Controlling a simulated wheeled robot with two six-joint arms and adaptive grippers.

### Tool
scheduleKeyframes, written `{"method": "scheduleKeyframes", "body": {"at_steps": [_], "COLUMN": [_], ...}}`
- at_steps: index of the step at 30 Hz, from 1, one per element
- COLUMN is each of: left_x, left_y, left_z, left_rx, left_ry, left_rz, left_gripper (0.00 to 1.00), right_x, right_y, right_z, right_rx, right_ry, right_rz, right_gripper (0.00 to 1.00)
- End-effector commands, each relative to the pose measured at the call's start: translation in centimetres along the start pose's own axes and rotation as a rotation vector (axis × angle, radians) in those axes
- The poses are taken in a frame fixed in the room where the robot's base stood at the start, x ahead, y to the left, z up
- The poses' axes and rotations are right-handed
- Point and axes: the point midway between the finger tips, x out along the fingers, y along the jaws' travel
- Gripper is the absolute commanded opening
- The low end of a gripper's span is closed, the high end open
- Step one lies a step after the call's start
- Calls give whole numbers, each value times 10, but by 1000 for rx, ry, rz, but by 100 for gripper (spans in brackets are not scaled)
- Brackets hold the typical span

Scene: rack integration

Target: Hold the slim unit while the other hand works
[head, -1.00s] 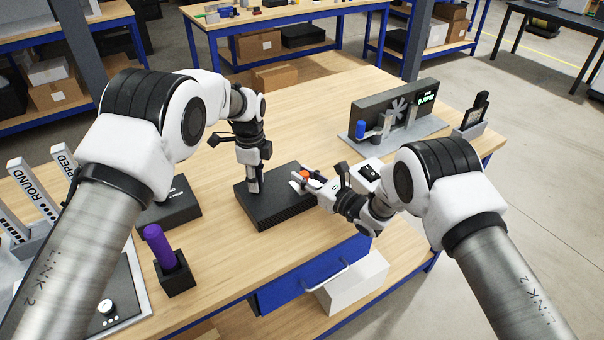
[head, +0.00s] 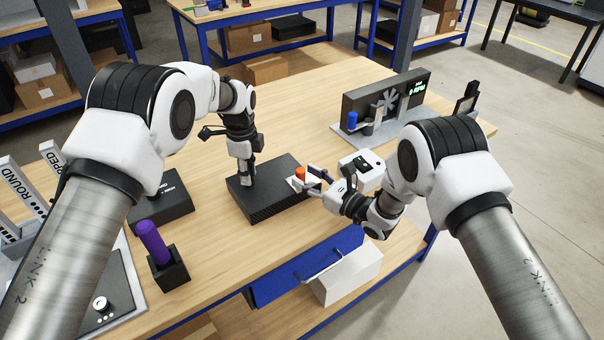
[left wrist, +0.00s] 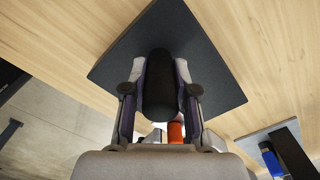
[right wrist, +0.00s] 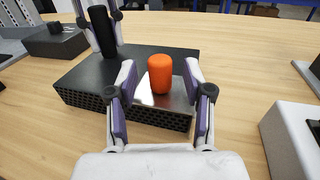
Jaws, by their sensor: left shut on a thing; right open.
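The slim unit (head: 262,200) is a flat black box with perforated sides, lying on the wooden table. My left gripper (head: 246,183) comes down from above and is shut on an upright black post (left wrist: 159,85) on the unit's top. An orange knob (right wrist: 160,74) stands on a shiny silver plate (right wrist: 148,105) at the unit's right end. My right gripper (right wrist: 162,108) is open, with one finger on each side of the plate and knob in its wrist view. I cannot tell whether the fingers touch anything.
A purple cylinder (head: 151,242) stands in a black holder at front left, near another black box (head: 162,207). A white box (head: 362,170) lies right of the unit. A dark panel with a fan (head: 385,100) stands at the back right. Table behind the unit is clear.

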Motion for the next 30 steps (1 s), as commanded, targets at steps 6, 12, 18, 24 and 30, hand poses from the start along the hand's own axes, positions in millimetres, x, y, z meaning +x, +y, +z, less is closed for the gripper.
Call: {"method": "scheduleKeyframes", "body": {"at_steps": [6,12,18,24,30], "left_x": [1,1,1,1,2], "left_y": [0,1,1,1,1], "left_z": [0,0,0,0,-1], "left_rx": [0,0,0,0,0], "left_ry": [1,1,1,1,2], "left_rz": [2,2,3,3,4], "left_gripper": [0,0,0,0,0], "right_x": [-44,-55,-55,-54,-54], "right_y": [-1,0,0,0,1], "right_z": [0,0,1,26,74], "right_rx": [2,0,-1,-4,-5], "right_ry": [0,-1,-2,-3,-4], "right_rz": [-3,0,0,1,1], "right_gripper": [51,51,51,51,51]}}
